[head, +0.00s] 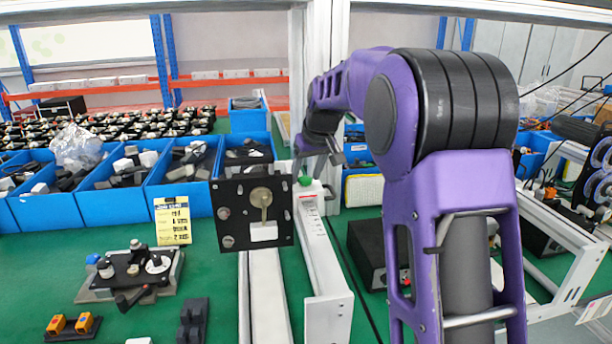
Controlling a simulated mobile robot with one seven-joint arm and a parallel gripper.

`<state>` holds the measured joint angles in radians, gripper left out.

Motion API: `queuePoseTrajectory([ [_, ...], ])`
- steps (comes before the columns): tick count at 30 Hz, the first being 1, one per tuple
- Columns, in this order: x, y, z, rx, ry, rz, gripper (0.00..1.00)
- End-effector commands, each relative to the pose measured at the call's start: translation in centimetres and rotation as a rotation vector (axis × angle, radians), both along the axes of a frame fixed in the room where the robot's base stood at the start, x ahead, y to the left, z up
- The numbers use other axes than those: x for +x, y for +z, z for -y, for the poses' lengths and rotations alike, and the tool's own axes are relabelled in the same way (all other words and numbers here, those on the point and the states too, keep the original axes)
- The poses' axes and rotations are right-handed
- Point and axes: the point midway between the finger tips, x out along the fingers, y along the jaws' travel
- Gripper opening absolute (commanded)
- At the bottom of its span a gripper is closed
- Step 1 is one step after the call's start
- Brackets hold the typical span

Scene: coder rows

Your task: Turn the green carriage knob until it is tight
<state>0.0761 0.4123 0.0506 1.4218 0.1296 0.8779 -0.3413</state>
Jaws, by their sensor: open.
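The green carriage knob (305,181) sits at the top end of a white rail (322,238), right of a black square plate (252,212) with a brass-coloured lever and a white block on it. My gripper (302,171) is just above the knob at the end of my purple arm. It is open. The fingers are small and dark here, so I cannot tell whether they straddle the knob or touch it.
Blue bins (124,186) of parts line the back left. A black fixture (137,268) on a metal base and a yellow label card (172,220) stand on the green table (50,275). A black box (376,258) lies right of the rail.

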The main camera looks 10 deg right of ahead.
Motion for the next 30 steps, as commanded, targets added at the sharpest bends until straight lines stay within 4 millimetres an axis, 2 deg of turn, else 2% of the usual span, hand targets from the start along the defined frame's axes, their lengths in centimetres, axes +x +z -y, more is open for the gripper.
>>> queuePoseTrajectory([
  [5,0.0,0.3,-0.2,0.002,0.004,-0.003,0.67],
  [22,0.0,4.7,-0.1,0.001,0.003,0.000,0.67],
  [30,0.0,5.0,0.0,0.000,0.001,-0.001,0.67],
])
